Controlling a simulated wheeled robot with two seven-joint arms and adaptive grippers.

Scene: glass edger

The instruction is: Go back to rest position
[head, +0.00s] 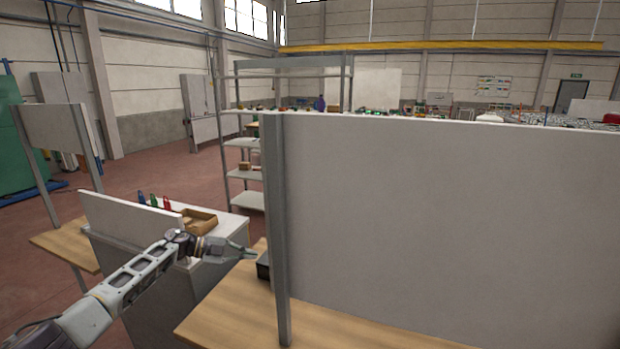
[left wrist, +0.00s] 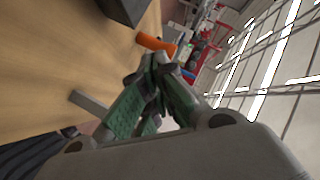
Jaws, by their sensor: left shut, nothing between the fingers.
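My left arm comes in from the lower left in the head view, stretched out to the right. My left gripper (head: 248,254) is shut and empty. It is in front of the left end of a wooden workbench (head: 228,308), close to a grey upright post (head: 277,230). In the left wrist view the closed fingers (left wrist: 160,65) meet at their tips with nothing between them. My right gripper is not in view.
A large white panel (head: 450,215) stands on the workbench. A dark box (head: 264,267) is beside the post. A cabinet left of it holds a brown tray (head: 200,221) and coloured bottles (head: 154,201). Shelving (head: 228,150) stands behind. Red floor (head: 130,180) is open at the left.

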